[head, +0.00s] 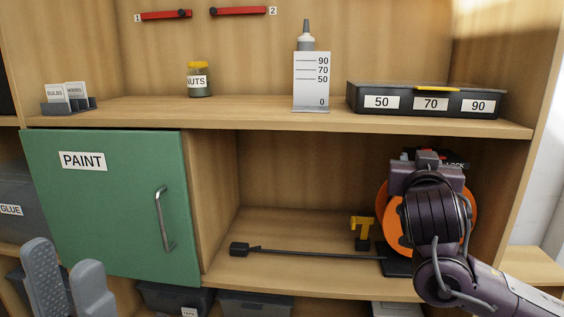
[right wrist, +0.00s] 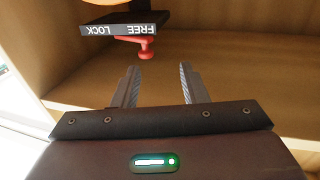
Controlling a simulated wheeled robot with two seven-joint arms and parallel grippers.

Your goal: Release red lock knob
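The red lock knob (right wrist: 147,47) shows in the right wrist view, below a black plate (right wrist: 123,24) marked FREE and LOCK, upside down there. In that view it sits beside the FREE end of the label. My right gripper (right wrist: 158,83) is open and empty, its fingers pointing toward the knob with a gap between. In the head view an orange reel (head: 394,224) stands in the lower right bay, and my right arm covers much of it; part of the LOCK label (head: 456,165) shows above. My left gripper (head: 65,258) is open and empty at the lower left.
A black rod (head: 315,252) and a yellow-topped tool (head: 361,230) are left of the reel. A black box (head: 430,101), a white gauge card (head: 311,80) and a nuts jar (head: 199,80) stand on the shelf above.

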